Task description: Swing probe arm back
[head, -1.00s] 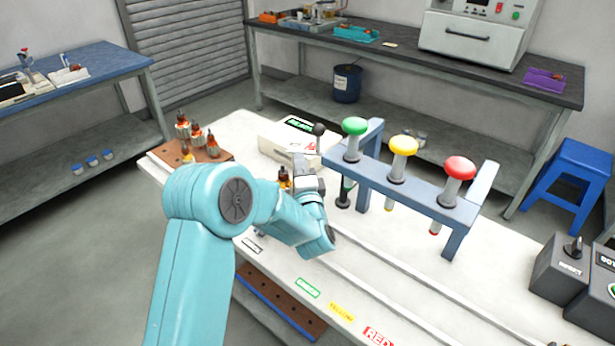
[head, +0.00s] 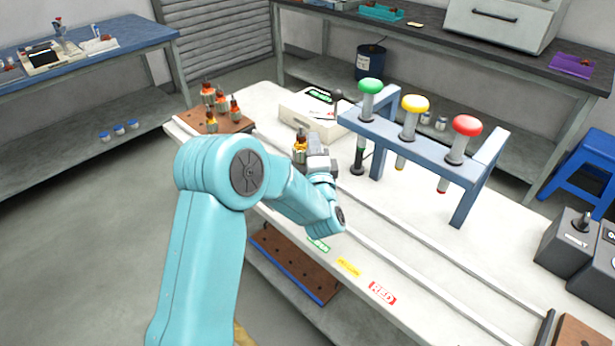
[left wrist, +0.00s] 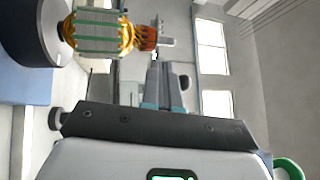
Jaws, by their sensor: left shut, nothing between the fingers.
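A white tester box (head: 303,113) with a green label stands on the white bench behind my left gripper. A dark lever with a ball knob (head: 337,95) rises at its right; I cannot tell whether this is the probe arm. A wound armature (head: 300,143) stands upright just left of my left gripper (head: 317,152), which is shut and empty near the box's front. The armature also shows large in the left wrist view (left wrist: 98,32), lying sideways there, with orange-green windings. My gripper covers part of the space before the box. My right gripper is not in view.
A blue frame (head: 410,140) carries green, yellow and red plungers right of the gripper. A brown block (head: 232,122) with several armatures stands at left. Two rails run along the bench. Control boxes (head: 570,245) stand at the right.

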